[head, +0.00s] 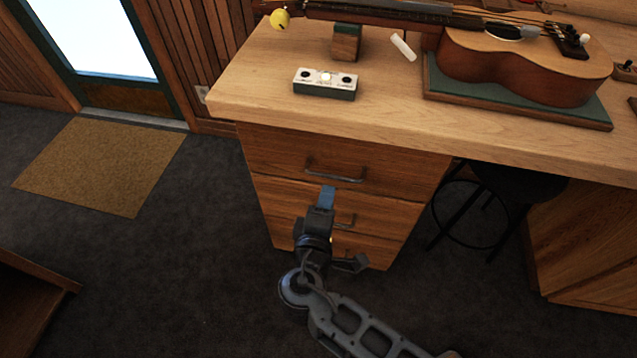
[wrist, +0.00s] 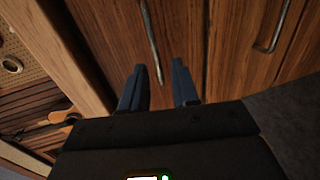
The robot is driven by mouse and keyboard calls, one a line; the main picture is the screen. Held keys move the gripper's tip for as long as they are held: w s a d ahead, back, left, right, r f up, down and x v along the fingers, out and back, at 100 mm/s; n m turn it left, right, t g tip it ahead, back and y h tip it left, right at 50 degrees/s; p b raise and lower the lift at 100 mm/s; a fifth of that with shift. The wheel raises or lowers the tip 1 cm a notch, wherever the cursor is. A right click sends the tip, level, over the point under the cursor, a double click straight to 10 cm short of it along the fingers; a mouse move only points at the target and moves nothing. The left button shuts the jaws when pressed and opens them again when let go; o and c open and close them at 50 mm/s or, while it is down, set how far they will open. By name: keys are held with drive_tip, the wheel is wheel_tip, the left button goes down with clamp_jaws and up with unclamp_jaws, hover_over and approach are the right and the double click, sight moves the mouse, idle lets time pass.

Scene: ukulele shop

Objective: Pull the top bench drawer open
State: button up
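The top bench drawer (head: 285,150) is a wooden front under the bench top, flush with the cabinet. Its grey metal bar handle (head: 335,172) runs across the front. My gripper (head: 327,190) has blue fingers and appears just below and in front of this handle in the head view. In the wrist view my gripper (wrist: 161,82) is open, its two fingers apart with nothing clamped. The top drawer handle (wrist: 150,45) runs ahead, its near end in line with the gap between the fingertips. Whether the fingers touch it cannot be told.
A second drawer handle (head: 345,220) sits below. The bench top (head: 240,85) carries a pedal-like box (head: 325,84), a small block (head: 346,42) and a ukulele (head: 515,65) on a green mat. A black stool (head: 480,205) stands right of the drawers.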

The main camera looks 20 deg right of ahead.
sight(329, 175)
drive_tip(key=x, duration=0.7)
drive_tip(key=shift+w+r, duration=0.25)
drive_tip(key=shift+w, duration=0.35)
drive_tip(key=shift+c, duration=0.4)
clamp_jaws()
